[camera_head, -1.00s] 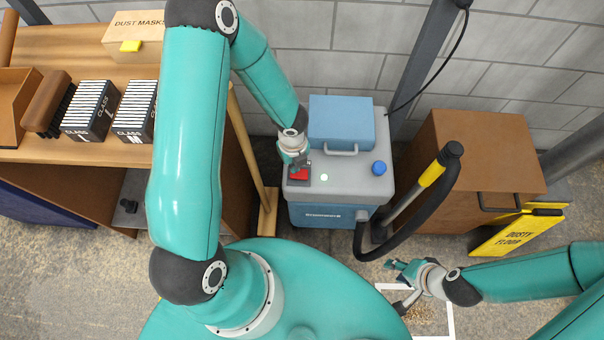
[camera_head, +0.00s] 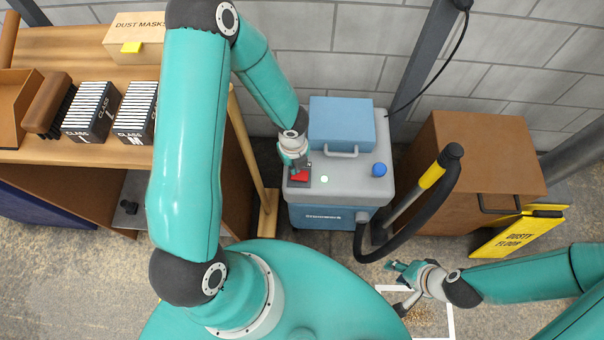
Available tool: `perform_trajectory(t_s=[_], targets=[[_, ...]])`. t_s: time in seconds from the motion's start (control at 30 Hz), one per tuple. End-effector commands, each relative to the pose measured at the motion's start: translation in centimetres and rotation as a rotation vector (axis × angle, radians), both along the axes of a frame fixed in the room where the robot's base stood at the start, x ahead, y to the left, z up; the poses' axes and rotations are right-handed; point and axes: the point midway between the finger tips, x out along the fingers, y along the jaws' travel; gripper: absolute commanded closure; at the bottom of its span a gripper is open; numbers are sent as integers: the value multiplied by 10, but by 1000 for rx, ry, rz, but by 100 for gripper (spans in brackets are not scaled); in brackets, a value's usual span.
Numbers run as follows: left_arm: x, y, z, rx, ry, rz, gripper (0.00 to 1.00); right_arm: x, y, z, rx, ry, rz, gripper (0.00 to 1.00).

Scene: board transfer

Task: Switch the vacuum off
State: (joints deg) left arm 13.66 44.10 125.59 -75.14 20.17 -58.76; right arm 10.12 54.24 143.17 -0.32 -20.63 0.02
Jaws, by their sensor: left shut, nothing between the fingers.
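The vacuum (camera_head: 345,195) is a grey and blue box on the floor against the wall. Its red switch (camera_head: 300,177) sits on a dark plate at the left of the grey top, partly hidden by my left gripper. A small pale green light (camera_head: 324,179) glows beside it. My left gripper (camera_head: 297,168) is shut and empty, its tips at the red switch; whether they touch it I cannot tell. My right gripper (camera_head: 398,285) is open and empty, low over the floor at the right.
A blue knob (camera_head: 379,170) and a blue handled lid (camera_head: 341,123) are on the vacuum's top. A black hose with a yellow-gripped wand (camera_head: 432,175) stands at its right. A brown cabinet (camera_head: 475,160) and yellow sign (camera_head: 515,235) are further right; a wooden shelf (camera_head: 60,155) is left.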

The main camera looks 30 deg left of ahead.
Motion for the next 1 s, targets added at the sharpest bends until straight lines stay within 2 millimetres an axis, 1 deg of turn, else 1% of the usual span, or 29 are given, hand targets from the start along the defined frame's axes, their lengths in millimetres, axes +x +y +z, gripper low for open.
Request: perform_trajectory(t_s=[0.33,1.0], targets=[[0,0,-1,0,0,-1,100,0,0,-1,0,0,0,60],[0,0,-11,0,0,-1,100,0,0,-12,0,0,0,60]])
